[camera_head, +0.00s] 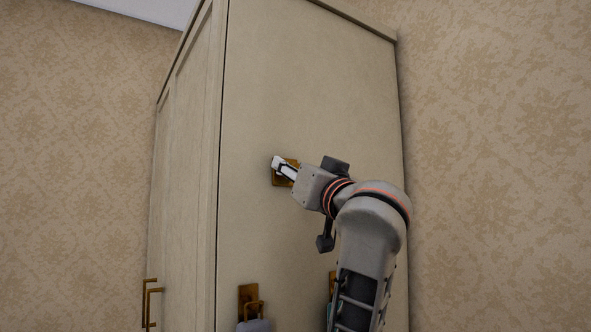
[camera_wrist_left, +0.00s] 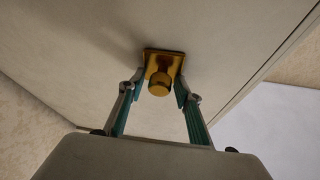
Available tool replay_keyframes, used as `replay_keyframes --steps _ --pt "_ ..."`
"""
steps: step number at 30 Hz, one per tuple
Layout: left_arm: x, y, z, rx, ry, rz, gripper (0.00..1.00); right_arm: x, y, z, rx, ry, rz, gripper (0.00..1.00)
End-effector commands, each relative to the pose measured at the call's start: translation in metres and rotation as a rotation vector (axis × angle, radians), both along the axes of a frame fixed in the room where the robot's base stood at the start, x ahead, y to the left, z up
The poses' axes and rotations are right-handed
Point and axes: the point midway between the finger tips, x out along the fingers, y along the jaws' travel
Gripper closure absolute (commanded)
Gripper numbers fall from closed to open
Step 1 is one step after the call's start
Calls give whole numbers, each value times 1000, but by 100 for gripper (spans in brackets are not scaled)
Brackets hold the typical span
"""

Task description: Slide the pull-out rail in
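The pull-out rail shows in the left wrist view as a short brass piece with a round end (camera_wrist_left: 159,82), standing out from a square brass plate on the cabinet's side panel. The plate also shows in the head view (camera_head: 279,181), partly covered by my left gripper (camera_head: 281,166). In the left wrist view, my left gripper's (camera_wrist_left: 160,88) two teal-padded fingers stand apart on either side of the rail's end, with small gaps visible. How far the rail sticks out is hard to judge. My right gripper is not in view.
The tall cream cabinet (camera_head: 300,90) stands against patterned wallpaper (camera_head: 500,150). Lower on its side are a brass hook (camera_head: 248,298) with something hanging from it and another brass piece (camera_head: 332,281), partly hidden by my arm. Brass handles (camera_head: 150,300) stick out at the lower left.

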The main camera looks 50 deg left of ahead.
Motion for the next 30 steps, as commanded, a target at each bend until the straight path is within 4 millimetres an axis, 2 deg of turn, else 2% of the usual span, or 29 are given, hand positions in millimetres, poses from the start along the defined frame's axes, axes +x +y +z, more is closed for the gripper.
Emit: replay_keyframes --steps 7,10,14,24,30 --pt "0 -1 -1 0 -1 0 62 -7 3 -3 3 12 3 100" --pt "0 -2 -1 0 -1 -1 62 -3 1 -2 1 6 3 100" --pt "0 -11 -5 1 0 -6 62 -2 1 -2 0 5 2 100" --pt "-13 -70 -30 0 1 -5 62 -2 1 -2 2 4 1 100" --pt "-19 -98 -41 1 0 -3 62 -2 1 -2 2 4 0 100"
